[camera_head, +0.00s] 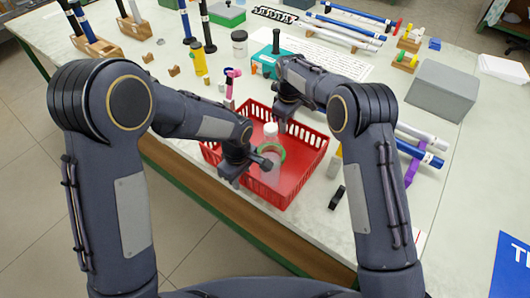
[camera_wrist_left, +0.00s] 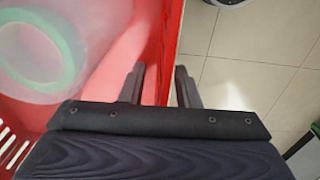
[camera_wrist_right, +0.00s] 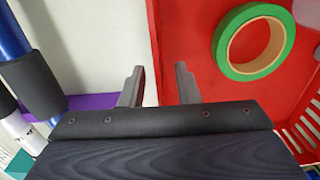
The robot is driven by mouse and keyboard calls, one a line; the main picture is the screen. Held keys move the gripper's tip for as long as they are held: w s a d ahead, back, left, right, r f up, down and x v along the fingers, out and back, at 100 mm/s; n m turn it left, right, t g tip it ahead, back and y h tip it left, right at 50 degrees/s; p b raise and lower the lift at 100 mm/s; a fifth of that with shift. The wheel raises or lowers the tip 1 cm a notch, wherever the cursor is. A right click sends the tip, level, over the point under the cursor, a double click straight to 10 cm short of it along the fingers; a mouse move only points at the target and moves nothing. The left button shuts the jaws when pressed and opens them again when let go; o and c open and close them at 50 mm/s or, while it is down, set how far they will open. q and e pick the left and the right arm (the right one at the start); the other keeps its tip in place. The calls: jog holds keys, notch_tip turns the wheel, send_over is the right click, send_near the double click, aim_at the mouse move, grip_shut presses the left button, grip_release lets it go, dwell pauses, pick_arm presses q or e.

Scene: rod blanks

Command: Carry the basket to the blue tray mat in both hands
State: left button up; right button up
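The red basket (camera_head: 302,172) stands on the table in front of me, with a green tape ring and a pale bottle (camera_head: 270,130) inside. My left gripper (camera_head: 240,168) is at its near left side. In the left wrist view, its open fingers (camera_wrist_left: 160,85) stand on either side of the basket wall (camera_wrist_left: 172,30), with a gap. My right gripper (camera_head: 284,112) is at the far side. In the right wrist view, its open fingers (camera_wrist_right: 160,85) straddle the wall, and the green tape ring (camera_wrist_right: 253,42) lies inside. The blue tray mat (camera_head: 512,268) shows partly at lower right.
A grey box (camera_head: 443,93), blue and white rods (camera_head: 420,152) and a small black piece (camera_head: 337,197) lie right of the basket. A yellow bottle (camera_head: 199,60) and a teal box (camera_head: 265,65) stand behind. The table's right front is mostly clear.

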pick_arm(q)
grip_shut()
pick_arm(e)
grip_shut()
